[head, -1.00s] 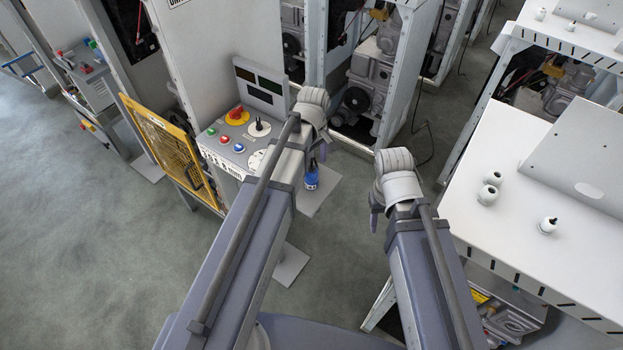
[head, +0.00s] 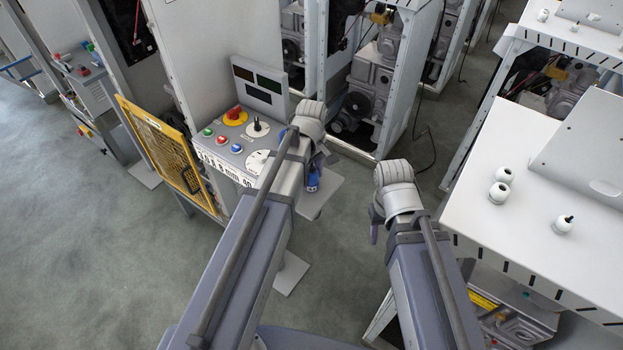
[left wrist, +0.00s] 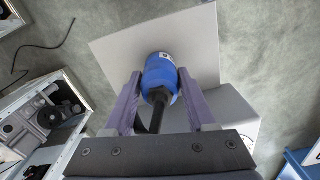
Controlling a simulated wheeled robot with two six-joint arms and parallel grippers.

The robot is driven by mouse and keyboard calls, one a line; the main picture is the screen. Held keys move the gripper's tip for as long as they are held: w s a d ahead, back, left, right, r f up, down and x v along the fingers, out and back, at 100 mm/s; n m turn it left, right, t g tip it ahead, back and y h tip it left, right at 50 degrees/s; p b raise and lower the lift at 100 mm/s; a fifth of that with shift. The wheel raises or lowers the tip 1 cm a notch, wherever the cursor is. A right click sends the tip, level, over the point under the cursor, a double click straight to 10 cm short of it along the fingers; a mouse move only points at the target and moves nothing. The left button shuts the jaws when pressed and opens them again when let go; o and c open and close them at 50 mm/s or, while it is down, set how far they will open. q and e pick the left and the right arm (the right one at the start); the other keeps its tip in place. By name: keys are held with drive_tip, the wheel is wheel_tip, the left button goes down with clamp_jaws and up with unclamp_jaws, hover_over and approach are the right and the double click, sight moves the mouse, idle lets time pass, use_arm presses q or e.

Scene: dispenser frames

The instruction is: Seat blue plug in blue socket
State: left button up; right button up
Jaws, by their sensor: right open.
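The blue plug (head: 313,182) shows beside my left wrist in the head view, partly hidden by the arm. In the left wrist view the blue plug (left wrist: 160,74) sits between the two purple fingers of my left gripper (left wrist: 160,82), which are shut on it. A black cable end or stem runs from it toward the palm. It is held above the floor. My right gripper (head: 375,228) is empty and open, hanging right of the left one, its fingers mostly hidden by the wrist. I cannot make out a blue socket.
A control panel (head: 240,143) with coloured buttons and a red knob stands left of my left gripper, beside a yellow mesh guard (head: 165,150). A white table (head: 500,235) with white round knobs (head: 562,225) is at the right. Open machine cabinets (head: 375,85) stand ahead. Grey floor lies between.

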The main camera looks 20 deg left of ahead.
use_arm(q)
clamp_jaws()
idle(0.4)
wheel_tip(320, 180, up, 10)
drive_tip(key=p, duration=1)
drive_tip(key=shift+r, duration=0.1)
wheel_tip(320, 180, down, 9)
drive_tip(key=b, duration=0.8)
drive_tip(key=shift+r, duration=0.35)
